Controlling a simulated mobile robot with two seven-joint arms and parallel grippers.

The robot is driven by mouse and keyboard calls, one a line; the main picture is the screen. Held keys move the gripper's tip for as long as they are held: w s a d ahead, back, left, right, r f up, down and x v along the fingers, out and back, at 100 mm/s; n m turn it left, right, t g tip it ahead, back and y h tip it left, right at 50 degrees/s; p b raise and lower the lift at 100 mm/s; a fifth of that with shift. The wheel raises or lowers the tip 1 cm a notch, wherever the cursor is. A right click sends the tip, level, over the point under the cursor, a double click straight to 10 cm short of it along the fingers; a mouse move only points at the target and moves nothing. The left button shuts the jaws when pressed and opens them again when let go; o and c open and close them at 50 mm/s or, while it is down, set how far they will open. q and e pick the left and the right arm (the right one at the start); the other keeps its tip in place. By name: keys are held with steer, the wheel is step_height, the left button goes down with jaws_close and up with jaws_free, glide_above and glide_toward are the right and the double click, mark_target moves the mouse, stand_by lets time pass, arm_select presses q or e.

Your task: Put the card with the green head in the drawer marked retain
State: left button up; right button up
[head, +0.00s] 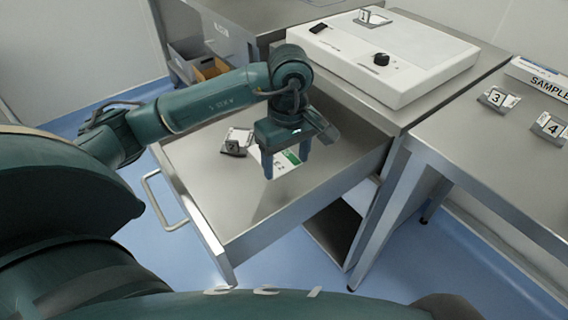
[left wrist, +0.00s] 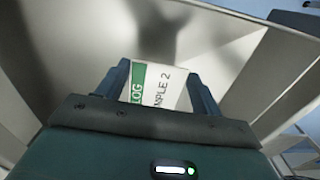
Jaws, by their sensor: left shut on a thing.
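My left gripper (head: 286,164) points down over the open metal drawer (head: 215,190) in the head view. It is shut on a white card with a green head (head: 284,161). The left wrist view shows the card (left wrist: 157,87) between the fingers, with "LOG" on the green band and "SAMPLE 2" on the white part. The card is inside or just above the drawer; I cannot tell whether it touches the floor of it. No "retain" mark is readable on the drawer. My right gripper is not in view.
A small item marked 2 (head: 237,141) lies in the drawer, left of the card. A white device (head: 385,58) stands on the cabinet behind, with an item marked 1 (head: 372,17). Items marked 3 (head: 497,98) and 4 (head: 550,126) lie on the right table. The drawer's front is bare.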

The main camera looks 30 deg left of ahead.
mark_target(286, 194)
arm_select(q)
step_height(286, 194, down, 8)
steer(key=shift+f, duration=0.15)
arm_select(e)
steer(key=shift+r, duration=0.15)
arm_select(q)
steer(key=shift+f+b, duration=0.15)
steer(key=shift+b, duration=0.15)
steer(key=o, duration=1.1)
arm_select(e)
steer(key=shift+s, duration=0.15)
arm_select(q)
steer(key=shift+o, duration=0.2)
steer(key=shift+r, duration=0.6)
step_height(286, 194, up, 11)
steer(key=shift+w+r+p, duration=0.1)
steer(key=shift+p, duration=0.25)
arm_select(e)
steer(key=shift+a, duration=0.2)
